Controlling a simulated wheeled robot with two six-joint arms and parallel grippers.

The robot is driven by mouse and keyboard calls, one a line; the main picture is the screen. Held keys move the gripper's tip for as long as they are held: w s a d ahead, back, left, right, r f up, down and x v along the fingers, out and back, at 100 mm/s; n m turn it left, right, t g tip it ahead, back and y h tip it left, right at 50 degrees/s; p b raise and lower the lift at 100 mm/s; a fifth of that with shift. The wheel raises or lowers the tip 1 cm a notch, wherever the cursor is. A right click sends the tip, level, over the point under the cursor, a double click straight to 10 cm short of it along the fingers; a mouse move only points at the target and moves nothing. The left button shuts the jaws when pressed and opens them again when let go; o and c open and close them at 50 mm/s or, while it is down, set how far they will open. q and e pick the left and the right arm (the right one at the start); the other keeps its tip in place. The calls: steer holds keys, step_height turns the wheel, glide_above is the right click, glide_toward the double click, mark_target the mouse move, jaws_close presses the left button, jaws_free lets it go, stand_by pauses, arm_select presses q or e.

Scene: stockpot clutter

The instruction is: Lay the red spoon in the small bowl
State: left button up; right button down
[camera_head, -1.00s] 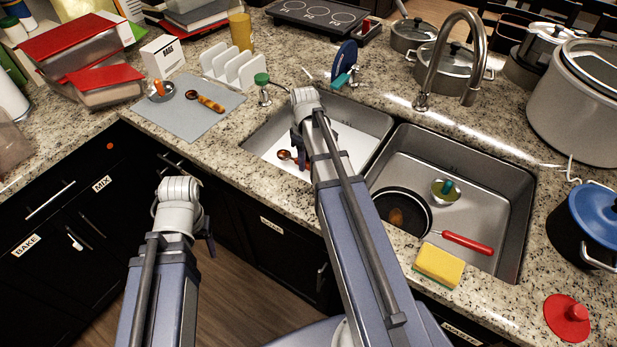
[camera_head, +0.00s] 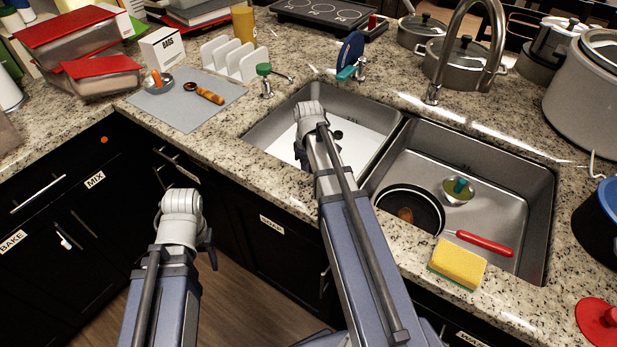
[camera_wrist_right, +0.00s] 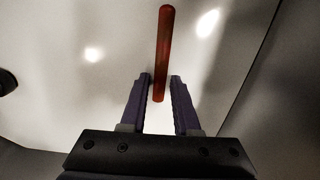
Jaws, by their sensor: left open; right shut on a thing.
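The red spoon's translucent red handle (camera_wrist_right: 166,40) shows in the right wrist view, with its near end between the fingers of my right gripper (camera_wrist_right: 159,82). My right gripper is shut on it, inside or just above the left sink basin (camera_head: 360,158). Another small bowl (camera_head: 453,196) with a teal item sits in the right basin. My left gripper (camera_head: 209,255) is open, in front of the cabinets.
A spoon with an amber handle (camera_head: 209,96) lies on the grey mat (camera_head: 180,118). A white rack (camera_head: 235,64) and white box (camera_head: 162,48) stand behind. The right basin holds a black pan (camera_head: 412,205) with a red handle. A yellow sponge (camera_head: 458,264) lies on the front edge.

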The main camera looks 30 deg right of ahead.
steer(key=shift+f, duration=0.1)
steer(key=c, duration=0.6)
jaws_free()
steer(key=shift+c, duration=0.2)
step_height(320, 180, up, 12)
steer(key=p, duration=1.2)
steer(key=shift+r, duration=0.25)
